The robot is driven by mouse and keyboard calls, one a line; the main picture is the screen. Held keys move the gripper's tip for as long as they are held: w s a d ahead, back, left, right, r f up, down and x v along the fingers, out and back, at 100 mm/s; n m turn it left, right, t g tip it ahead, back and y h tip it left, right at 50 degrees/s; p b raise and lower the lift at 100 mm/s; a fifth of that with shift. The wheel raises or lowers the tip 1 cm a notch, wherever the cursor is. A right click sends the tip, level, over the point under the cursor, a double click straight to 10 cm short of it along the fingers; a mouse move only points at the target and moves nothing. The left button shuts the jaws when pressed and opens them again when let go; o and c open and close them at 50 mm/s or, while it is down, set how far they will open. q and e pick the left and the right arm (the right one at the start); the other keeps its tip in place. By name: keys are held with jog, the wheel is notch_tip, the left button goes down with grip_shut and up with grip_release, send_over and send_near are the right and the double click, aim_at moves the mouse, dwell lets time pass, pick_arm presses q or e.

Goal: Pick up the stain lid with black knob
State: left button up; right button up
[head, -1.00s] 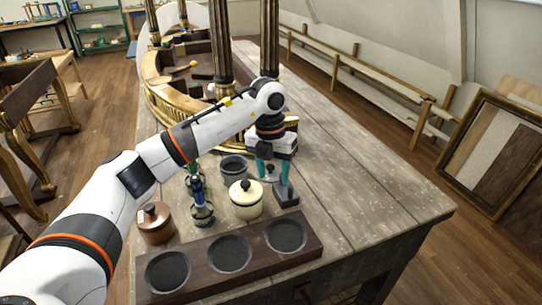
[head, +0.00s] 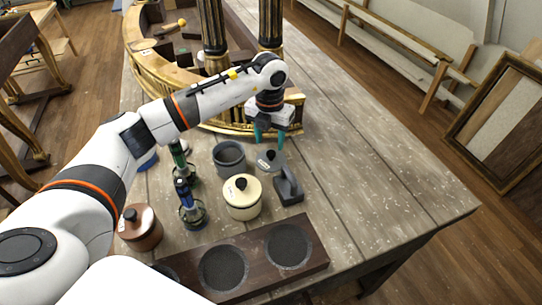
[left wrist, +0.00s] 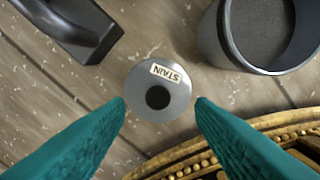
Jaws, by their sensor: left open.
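The stain lid, a round grey disc with a black knob and a "STAIN" label, lies on the table in the left wrist view (left wrist: 176,99); it also shows in the head view (head: 268,164). My left gripper (head: 269,138) is open and empty, pointing down just behind and above the lid. In the left wrist view its teal fingertips (left wrist: 160,104) appear on either side of the lid, apart from it. My right gripper is not in view.
A dark grey open pot (head: 229,158) and a dark block with a handle (head: 289,187) stand close to the lid. A cream lidded pot (head: 242,197), a brown lidded pot (head: 140,228) and a dark three-well tray (head: 256,252) are nearer. The gilt console (head: 165,85) stands behind. The right tabletop is clear.

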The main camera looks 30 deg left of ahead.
aim_at(271, 152)
pick_arm(q)
notch_tip(271, 152, down, 4)
jog(key=shift+w+d+f+p, duration=0.1)
jog(key=shift+d+f+p, duration=0.05)
jog(key=shift+p, duration=0.65)
jog(key=shift+f, duration=0.45)
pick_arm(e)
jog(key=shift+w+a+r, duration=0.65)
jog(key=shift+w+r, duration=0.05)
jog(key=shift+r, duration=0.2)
